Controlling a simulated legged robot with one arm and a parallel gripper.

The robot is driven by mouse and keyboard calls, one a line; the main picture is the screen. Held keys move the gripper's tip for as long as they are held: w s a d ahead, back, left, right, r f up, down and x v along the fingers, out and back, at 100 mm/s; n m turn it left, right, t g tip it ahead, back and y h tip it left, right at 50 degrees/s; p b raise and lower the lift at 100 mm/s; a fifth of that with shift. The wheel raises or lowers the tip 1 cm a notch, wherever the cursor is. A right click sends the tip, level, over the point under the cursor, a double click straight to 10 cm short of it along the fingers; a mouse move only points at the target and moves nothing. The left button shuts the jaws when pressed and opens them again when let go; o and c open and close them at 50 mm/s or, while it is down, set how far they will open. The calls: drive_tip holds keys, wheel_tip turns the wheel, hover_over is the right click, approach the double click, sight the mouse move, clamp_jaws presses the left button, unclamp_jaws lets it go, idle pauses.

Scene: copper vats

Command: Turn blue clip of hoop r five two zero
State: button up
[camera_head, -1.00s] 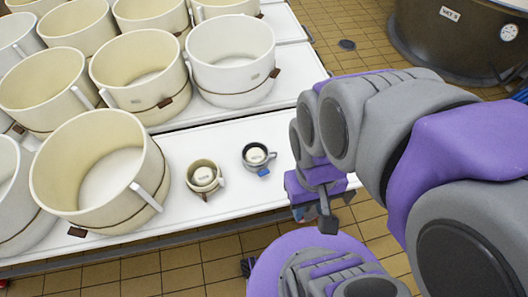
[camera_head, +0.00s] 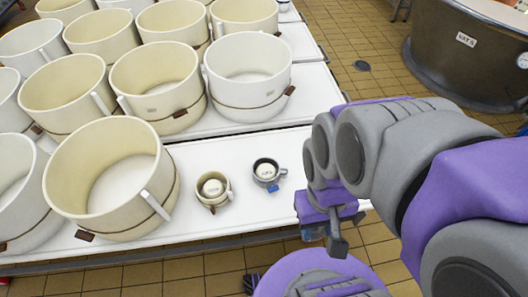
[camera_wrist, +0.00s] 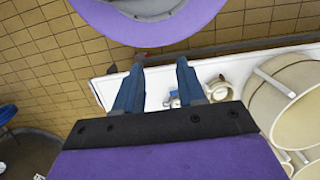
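A small dark-rimmed cup (camera_head: 266,170) stands on the white table, with a blue clip (camera_head: 273,188) low on its front side. A small cream cup (camera_head: 213,188) with a brown clip stands to its left. Hoop labels are too small to read. My gripper (camera_head: 337,236) hangs right of the dark cup, apart from it, near the table's right end. In the wrist view my gripper's two blue fingers (camera_wrist: 158,68) are spread with a gap between them and hold nothing. Small cups (camera_wrist: 217,89) show beside the right finger, partly hidden.
Large cream and white tubs (camera_head: 112,175) with brown-clipped hoops fill the table's left and back. The white table (camera_head: 225,228) is bare around the small cups. A big copper vat (camera_head: 470,60) stands at the back right on tiled floor.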

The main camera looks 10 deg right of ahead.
drive_tip(key=shift+a, duration=0.1)
drive_tip(key=shift+o, duration=0.3)
drive_tip(key=shift+o, duration=0.7)
drive_tip(key=shift+w, duration=0.1)
drive_tip(key=o, duration=0.6)
drive_tip(key=shift+n, duration=0.3)
drive_tip(key=w+f, duration=0.1)
drive_tip(key=w, duration=0.5)
drive_tip(key=w+f, duration=0.1)
drive_tip(key=w, duration=0.3)
drive_tip(key=shift+f+p, duration=0.3)
drive_tip(key=shift+p, duration=0.1)
drive_tip(key=shift+c, duration=0.2)
drive_tip(key=n+t+p, duration=0.2)
hover_over(274, 189)
wheel_tip(274, 189, down, 30)
wheel_tip(274, 189, down, 17)
drive_tip(key=b, duration=0.3)
drive_tip(key=shift+f, duration=0.1)
